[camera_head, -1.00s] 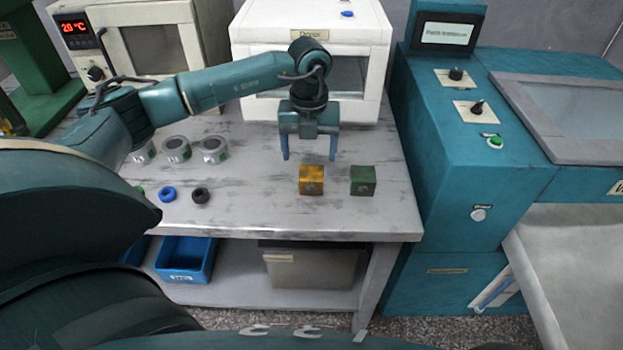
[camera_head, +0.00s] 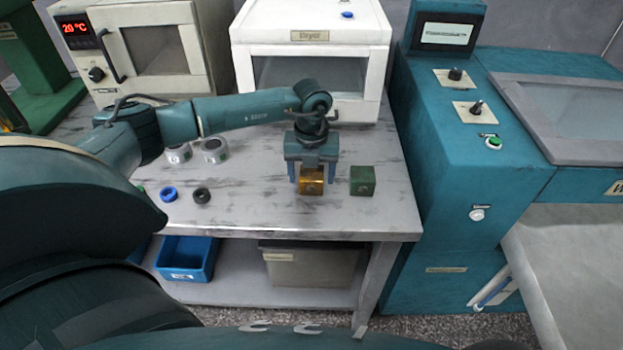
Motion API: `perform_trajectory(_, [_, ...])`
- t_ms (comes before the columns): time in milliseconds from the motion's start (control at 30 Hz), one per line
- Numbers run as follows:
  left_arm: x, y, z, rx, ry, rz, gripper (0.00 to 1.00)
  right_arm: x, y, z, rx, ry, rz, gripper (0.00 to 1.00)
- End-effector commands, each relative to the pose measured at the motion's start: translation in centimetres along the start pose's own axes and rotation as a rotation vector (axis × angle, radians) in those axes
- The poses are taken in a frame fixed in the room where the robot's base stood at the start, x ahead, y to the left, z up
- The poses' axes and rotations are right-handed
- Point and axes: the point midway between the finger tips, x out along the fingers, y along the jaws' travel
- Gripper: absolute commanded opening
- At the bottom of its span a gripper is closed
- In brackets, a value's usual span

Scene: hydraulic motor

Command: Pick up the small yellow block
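The small yellow block (camera_head: 311,187) sits on the grey worktable, near its front right part. My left gripper (camera_head: 312,180) has come down over it from above and behind. Its two fingers stand on either side of the block, and the gripper body covers part of the block's top. The fingers look open, with a small gap at the right side; contact at the left side is hard to tell. The block rests on the table. My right gripper is not in view.
A green block (camera_head: 362,181) sits close to the right of the yellow one. A blue ring (camera_head: 168,194), a black ring (camera_head: 201,196) and metal cylinders (camera_head: 214,150) lie to the left. A white dryer (camera_head: 310,35) stands behind; a teal machine (camera_head: 450,160) stands right of the table.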

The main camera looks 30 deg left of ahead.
Motion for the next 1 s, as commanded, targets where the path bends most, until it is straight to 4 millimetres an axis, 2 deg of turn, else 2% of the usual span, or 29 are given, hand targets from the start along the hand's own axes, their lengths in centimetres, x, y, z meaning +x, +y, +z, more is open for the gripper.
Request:
perform_trajectory(67, [0.0, 0.0, 0.0, 0.0, 0.0, 0.0, 0.62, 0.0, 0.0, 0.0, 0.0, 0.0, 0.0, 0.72])
perform_trajectory(633, [-0.1, 0.0, 0.0, 0.0, 0.0, 0.0, 0.15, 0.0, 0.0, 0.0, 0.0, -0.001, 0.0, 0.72])
perform_trajectory(867, [-0.2, -0.1, 0.1, 0.0, -0.002, -0.002, 0.14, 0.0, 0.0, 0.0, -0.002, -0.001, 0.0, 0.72])
perform_trajectory(1000, [-1.3, -0.1, 0.1, 0.0, -0.003, -0.005, 0.14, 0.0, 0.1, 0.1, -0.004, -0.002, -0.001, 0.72])
